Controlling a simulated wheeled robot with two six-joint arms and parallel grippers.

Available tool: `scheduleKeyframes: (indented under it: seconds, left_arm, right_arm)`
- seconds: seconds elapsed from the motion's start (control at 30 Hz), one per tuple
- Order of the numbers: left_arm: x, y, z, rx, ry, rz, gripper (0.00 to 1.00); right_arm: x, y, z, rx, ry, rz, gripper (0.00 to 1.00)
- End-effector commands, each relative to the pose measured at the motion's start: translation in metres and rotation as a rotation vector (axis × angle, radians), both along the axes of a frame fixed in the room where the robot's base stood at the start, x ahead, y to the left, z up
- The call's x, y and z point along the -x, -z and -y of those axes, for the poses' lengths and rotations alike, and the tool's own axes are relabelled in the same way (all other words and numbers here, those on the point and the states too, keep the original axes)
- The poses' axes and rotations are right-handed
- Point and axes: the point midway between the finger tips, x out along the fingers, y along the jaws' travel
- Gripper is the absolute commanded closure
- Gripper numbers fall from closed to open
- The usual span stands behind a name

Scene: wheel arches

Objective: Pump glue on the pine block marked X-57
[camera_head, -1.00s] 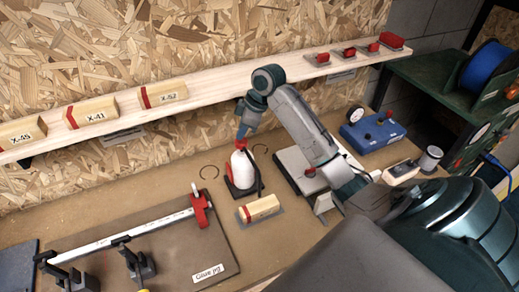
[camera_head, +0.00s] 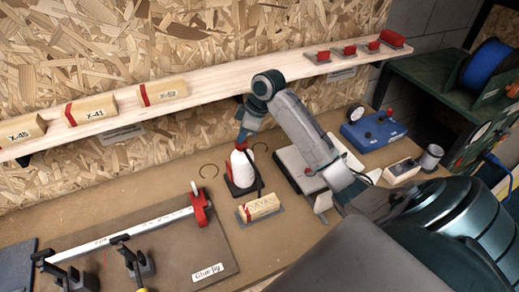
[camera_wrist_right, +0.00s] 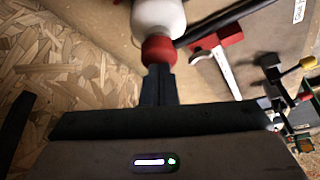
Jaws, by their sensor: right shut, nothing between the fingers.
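A pale pine block (camera_head: 262,208) with a red band at its left end lies on a small grey pad on the bench. A zigzag line runs along it; I cannot read a mark there. Just behind it, a white glue bottle (camera_head: 242,169) with a red pump head (camera_head: 241,147) stands upright on a dark base, its dark spout reaching toward the block. My right gripper (camera_head: 243,137) points down at the pump head, shut and empty. In the right wrist view its closed fingers (camera_wrist_right: 158,82) meet the red head (camera_wrist_right: 158,50). My left gripper is out of view.
A shelf (camera_head: 220,88) holds blocks X-45 (camera_head: 20,130), X-41 (camera_head: 90,109) and a third (camera_head: 163,91), label unclear, plus several red items. A glue jig (camera_head: 214,245) with clamps lies front left. A blue box (camera_head: 372,131) stands at the right.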

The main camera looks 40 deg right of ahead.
Motion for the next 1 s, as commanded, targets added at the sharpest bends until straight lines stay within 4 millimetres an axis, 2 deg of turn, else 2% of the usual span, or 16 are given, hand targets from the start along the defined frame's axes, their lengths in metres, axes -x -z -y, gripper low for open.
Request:
scheduleKeyframes:
  seconds: [0.37,1.0]
  left_arm:
    - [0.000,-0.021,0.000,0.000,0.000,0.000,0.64]
    - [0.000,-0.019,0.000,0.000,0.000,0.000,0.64]
  right_arm:
    - [0.001,-0.023,0.000,-0.001,0.000,-0.004,1.00]
    - [0.000,-0.066,0.000,-0.001,0.000,-0.001,1.00]
